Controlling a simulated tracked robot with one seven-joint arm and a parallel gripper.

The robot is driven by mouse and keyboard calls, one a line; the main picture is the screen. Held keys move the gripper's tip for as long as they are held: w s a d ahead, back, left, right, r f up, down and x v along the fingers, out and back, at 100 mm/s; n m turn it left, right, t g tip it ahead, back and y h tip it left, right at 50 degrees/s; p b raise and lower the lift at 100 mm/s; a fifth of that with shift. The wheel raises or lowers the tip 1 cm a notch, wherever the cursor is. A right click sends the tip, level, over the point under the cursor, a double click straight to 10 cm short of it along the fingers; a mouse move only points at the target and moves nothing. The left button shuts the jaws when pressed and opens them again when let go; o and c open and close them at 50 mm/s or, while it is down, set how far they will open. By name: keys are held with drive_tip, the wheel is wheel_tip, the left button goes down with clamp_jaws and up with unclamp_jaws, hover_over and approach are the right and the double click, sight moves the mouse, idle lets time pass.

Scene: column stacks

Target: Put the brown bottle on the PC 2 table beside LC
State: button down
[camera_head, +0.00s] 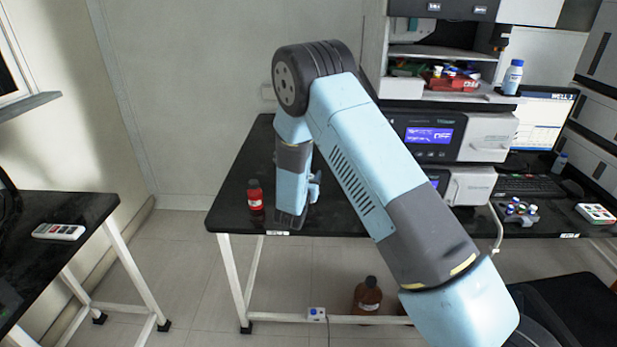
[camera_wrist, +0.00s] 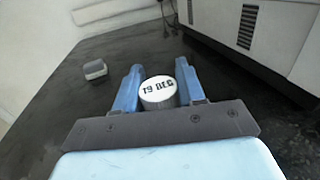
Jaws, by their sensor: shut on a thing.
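My gripper (camera_wrist: 158,90) points down over the black-topped table (camera_head: 232,205), left of the LC instrument stack (camera_head: 445,130). Its blue fingers are shut on a container with a round white lettered cap (camera_wrist: 157,91). The body below the cap is hidden in the wrist view, so I cannot tell its colour. My arm hides most of the gripper in the head view. I cannot tell whether the held thing touches the table. The small label on the table's front edge is too small to read.
A large brown bottle (camera_head: 367,296) is under the table. A remote (camera_head: 59,231) lies on the left table.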

drive_tip(key=c, duration=0.7)
unclamp_jaws()
drive_tip(key=v, duration=1.2)
